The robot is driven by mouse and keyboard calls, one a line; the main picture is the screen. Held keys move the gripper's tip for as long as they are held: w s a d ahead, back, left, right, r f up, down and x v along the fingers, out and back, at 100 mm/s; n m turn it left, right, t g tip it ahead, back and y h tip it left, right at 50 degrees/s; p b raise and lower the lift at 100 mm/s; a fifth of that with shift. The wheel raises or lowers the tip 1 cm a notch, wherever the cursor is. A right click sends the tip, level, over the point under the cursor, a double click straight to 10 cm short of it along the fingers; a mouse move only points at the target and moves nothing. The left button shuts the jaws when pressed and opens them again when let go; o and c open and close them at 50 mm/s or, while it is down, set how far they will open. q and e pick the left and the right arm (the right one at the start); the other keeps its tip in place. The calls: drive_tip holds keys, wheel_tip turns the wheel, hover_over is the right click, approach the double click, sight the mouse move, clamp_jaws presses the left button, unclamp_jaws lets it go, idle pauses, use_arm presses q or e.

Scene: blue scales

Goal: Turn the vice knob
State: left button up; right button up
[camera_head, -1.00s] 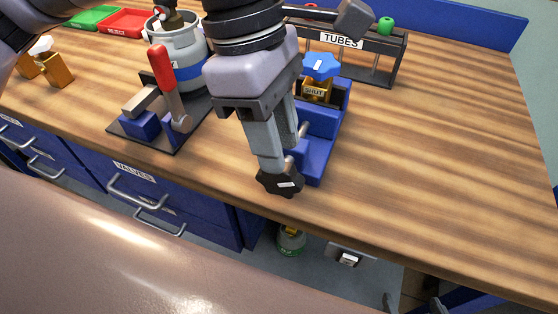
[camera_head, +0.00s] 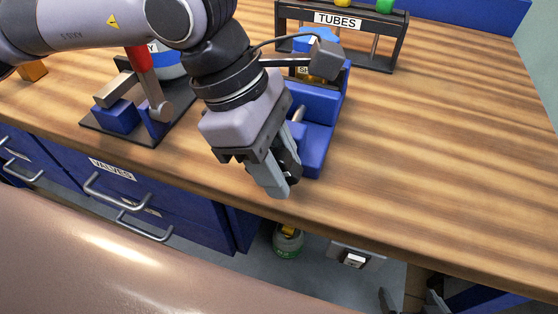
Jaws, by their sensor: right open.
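The blue vice (camera_head: 318,135) stands near the bench's front edge and holds a brass block (camera_head: 306,74) with a blue star-shaped handle (camera_head: 318,36). The black vice knob (camera_head: 291,167) is at the vice's front end, mostly hidden behind my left gripper's fingers. My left gripper (camera_head: 277,178) reaches down over the bench edge, with its fingers at the knob. I cannot tell whether they are closed on it. My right gripper (camera_head: 411,300) is low at the bottom edge, its two dark fingertips spread apart and empty, far from the vice.
A red-handled clamp (camera_head: 140,62) on a dark plate stands left of the vice. The tubes rack (camera_head: 383,42) stands behind it. The bench right of the vice is clear. Blue drawers (camera_head: 165,205) lie below the bench edge. A green canister (camera_head: 287,242) stands underneath.

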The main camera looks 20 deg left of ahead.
use_arm(q)
drive_tip(key=shift+c, duration=0.3)
clamp_jaws()
drive_tip(key=shift+d+f+y+b, duration=0.1)
drive_tip(key=shift+f+y+b, duration=0.05)
drive_tip(key=shift+y+b, duration=0.25)
drive_tip(key=shift+y, duration=0.3)
drive_tip(key=shift+o, duration=0.3)
unclamp_jaws()
